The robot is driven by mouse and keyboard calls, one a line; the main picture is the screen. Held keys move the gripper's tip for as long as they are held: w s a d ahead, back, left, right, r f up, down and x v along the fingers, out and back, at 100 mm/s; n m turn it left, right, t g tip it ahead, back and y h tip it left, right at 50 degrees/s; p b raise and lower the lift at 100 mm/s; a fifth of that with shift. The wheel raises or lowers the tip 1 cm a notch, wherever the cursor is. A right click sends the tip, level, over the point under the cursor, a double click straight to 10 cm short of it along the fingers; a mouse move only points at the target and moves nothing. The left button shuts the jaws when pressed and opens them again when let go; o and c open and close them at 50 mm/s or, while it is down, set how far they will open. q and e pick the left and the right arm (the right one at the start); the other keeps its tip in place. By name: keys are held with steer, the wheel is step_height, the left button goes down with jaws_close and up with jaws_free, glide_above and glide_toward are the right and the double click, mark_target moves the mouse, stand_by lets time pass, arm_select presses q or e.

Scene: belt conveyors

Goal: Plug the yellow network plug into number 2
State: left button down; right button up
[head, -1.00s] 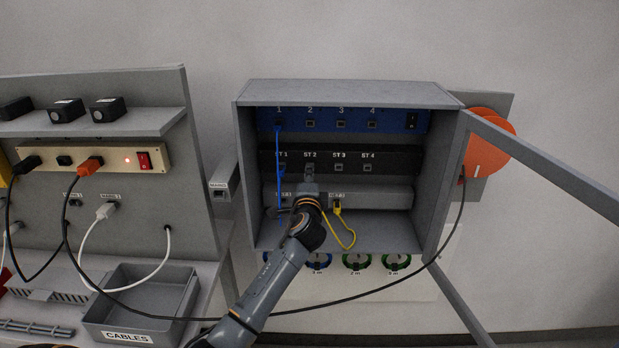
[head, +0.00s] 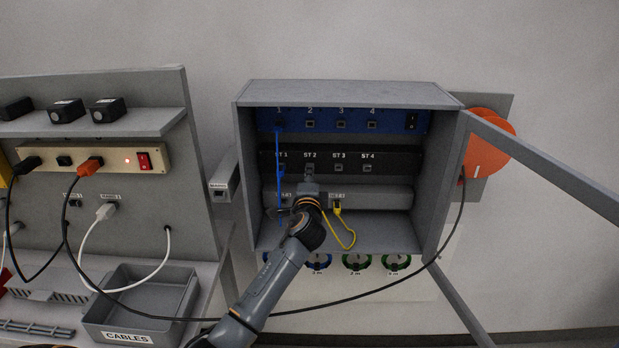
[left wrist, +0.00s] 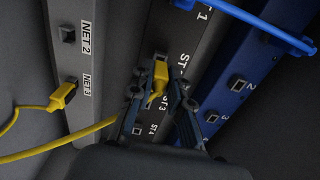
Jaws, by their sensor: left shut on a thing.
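The grey wall cabinet (head: 345,94) is open. Its blue panel (head: 342,113) has ports numbered 1 to 4; port 2 (head: 310,124) is empty and shows in the left wrist view (left wrist: 239,85). Below it is the black ST panel (head: 390,160). My left gripper (left wrist: 160,90) is shut on a yellow network plug (left wrist: 159,76), just in front of the black panel around ST 2. Fingers and plug hide that port, so I cannot tell whether the plug is in it. The yellow cable (head: 352,238) runs to a second yellow plug (left wrist: 62,95) in NET 3. My right gripper is not in view.
A blue cable (head: 278,150) hangs from blue port 1 down the left side. The cabinet door frame (head: 540,165) swings out to the right. A black cable (head: 400,285) sags across below the cabinet. A grey bin (head: 185,300) marked CABLES stands at left.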

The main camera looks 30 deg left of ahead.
arm_select(q)
steer(key=shift+w+a, duration=0.35)
steer(key=shift+w, duration=0.25)
stand_by(0.7)
steer(key=c, duration=1.2)
jaws_free()
